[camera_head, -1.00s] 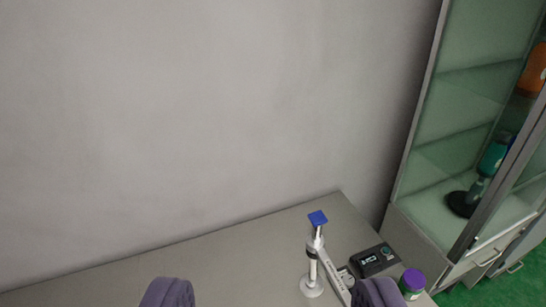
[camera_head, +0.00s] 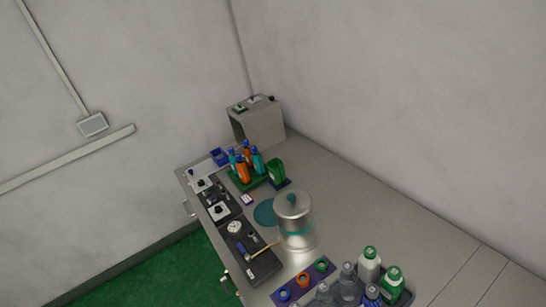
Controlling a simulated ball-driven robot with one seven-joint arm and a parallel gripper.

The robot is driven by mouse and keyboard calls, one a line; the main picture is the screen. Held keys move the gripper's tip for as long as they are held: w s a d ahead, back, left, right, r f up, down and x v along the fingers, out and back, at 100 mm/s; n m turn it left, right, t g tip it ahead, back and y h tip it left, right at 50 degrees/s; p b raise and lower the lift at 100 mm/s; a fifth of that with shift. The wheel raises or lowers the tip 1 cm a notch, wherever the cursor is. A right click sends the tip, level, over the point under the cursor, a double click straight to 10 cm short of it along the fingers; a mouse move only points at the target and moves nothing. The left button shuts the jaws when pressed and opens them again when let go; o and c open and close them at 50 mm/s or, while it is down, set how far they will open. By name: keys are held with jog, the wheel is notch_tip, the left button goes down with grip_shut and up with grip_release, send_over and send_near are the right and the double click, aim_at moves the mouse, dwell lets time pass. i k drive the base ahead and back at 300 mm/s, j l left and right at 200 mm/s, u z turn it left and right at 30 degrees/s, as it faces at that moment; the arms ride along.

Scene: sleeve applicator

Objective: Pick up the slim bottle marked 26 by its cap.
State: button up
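Several slim bottles, teal and orange with blue caps, stand close together in a green rack (camera_head: 252,184) toward the far end of the counter. One orange bottle (camera_head: 242,172) is at the front of the group, with a teal bottle (camera_head: 258,163) to its right. No number can be read on any of them, so I cannot tell which is marked 26. Other bottles, clear grey (camera_head: 347,286) and white with a green cap (camera_head: 369,266), stand at the near right, partly cut off by the frame. My gripper is not in view.
A metal canister (camera_head: 294,222) stands mid-counter, with a teal disc (camera_head: 265,212) beside it. A grey box-like machine (camera_head: 258,124) is at the far corner. Dark panels (camera_head: 252,255) line the left edge. The counter is bare at right (camera_head: 390,205).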

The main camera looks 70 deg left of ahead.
aim_at(348, 283)
jog(key=k+l+u, duration=0.1)
jog(key=u, duration=0.25)
jog(key=k+u, duration=0.2)
jog(key=u, duration=0.15)
jog(key=k+u, duration=0.2)
jog(key=u, duration=0.15)
